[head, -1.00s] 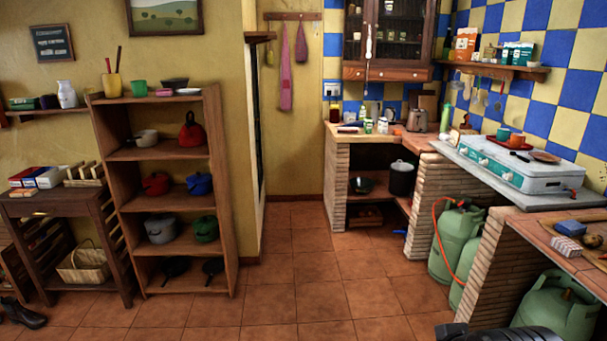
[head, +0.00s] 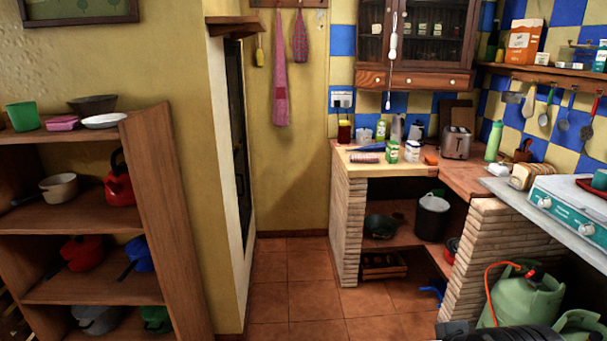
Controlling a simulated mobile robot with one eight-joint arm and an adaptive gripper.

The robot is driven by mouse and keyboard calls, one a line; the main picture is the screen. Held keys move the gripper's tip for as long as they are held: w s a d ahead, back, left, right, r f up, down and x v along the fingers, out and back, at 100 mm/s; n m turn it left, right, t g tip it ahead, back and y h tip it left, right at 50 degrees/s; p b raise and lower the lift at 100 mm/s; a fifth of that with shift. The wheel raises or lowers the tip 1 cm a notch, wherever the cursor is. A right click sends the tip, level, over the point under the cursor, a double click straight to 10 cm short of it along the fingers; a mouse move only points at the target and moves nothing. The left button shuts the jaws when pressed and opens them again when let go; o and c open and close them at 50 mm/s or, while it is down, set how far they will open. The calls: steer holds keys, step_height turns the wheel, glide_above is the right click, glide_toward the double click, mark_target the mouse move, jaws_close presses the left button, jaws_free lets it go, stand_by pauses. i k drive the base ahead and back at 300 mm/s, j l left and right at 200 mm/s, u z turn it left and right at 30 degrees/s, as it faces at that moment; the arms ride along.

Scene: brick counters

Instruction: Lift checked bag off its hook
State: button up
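A small pinkish checked cloth item, which looks like the checked bag (head: 300,38), hangs on the yellow back wall in the head view. It hangs from a wooden hook rail (head: 290,3) cut by the top edge; its hook is too small to make out. A longer pink cloth (head: 280,80) hangs just left of it, and a small yellow item (head: 259,48) hangs further left. A dark part of my arm shows at the bottom right edge, far from the bag. My gripper's fingers are not in view.
Clear tiled floor (head: 290,290) leads to the back wall. A wooden shelf unit (head: 160,190) with pots and a wall end stand left. A brick counter (head: 349,230) stands right, with a stove (head: 570,205) and green gas bottles (head: 525,300) nearer. A cabinet (head: 415,78) hangs right of the bag.

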mark_target(300, 46)
steer(key=i, duration=2.2)
